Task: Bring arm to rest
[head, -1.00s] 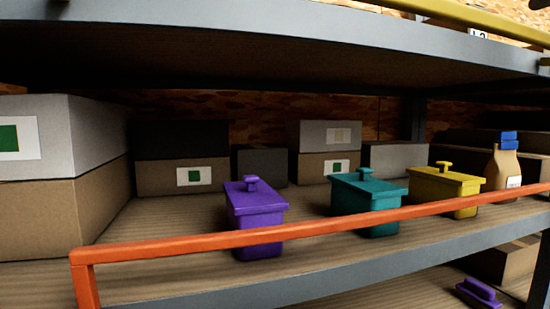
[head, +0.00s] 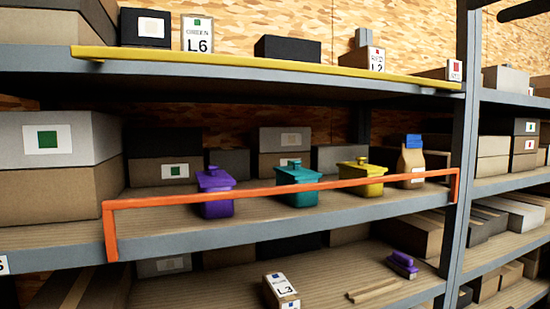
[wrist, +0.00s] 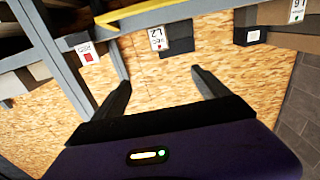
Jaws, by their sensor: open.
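My gripper (wrist: 160,80) shows in the wrist view with its two dark fingers spread apart and nothing between them. Beyond the fingers is bare wood-chip board, seen at a tilt, with the shelf edges near the top. In the head view the gripper does not clearly show; a dark bar, possibly part of my arm, crosses the top right corner.
An orange rail (head: 290,188) runs in front. A purple-handled brush (head: 402,263) lies below.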

